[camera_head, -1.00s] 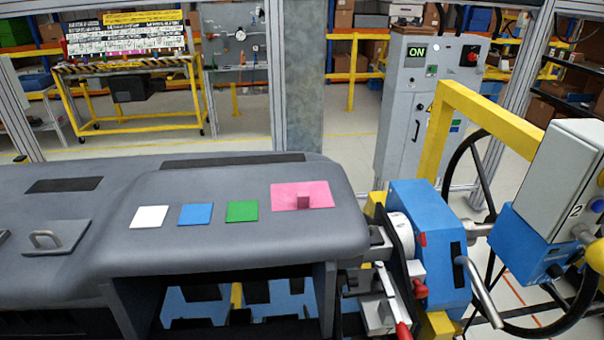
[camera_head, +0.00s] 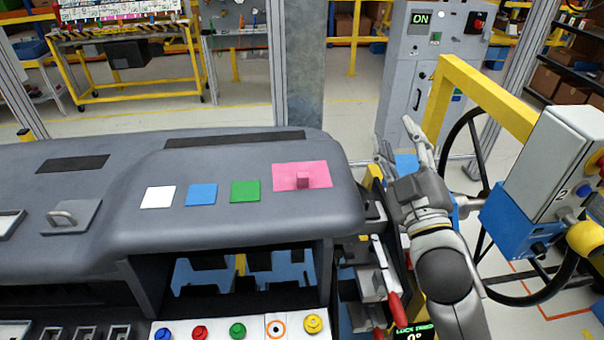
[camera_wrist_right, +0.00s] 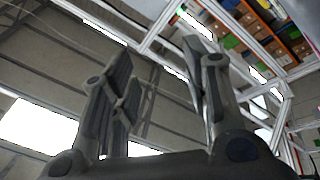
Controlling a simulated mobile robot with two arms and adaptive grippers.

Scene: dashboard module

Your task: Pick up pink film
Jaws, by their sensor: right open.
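The pink film (camera_head: 288,172) is a flat pink rectangle with a small raised pink tab. It lies on the dark grey dashboard (camera_head: 120,165), near its right end. My right gripper (camera_head: 401,146) is open and empty in the head view, right of the dashboard and of the film, with its fingers pointing up and away. In the right wrist view its spread fingers (camera_wrist_right: 160,95) show against the ceiling and shelves, with nothing between them. My left gripper is not in view.
White (camera_head: 158,197), blue (camera_head: 201,194) and green (camera_head: 245,191) squares lie left of the film. A grey handled plate (camera_head: 70,217) lies further left. A yellow frame (camera_head: 490,95) and a control box (camera_head: 560,160) stand on the right. Coloured buttons (camera_head: 238,330) sit below the dashboard.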

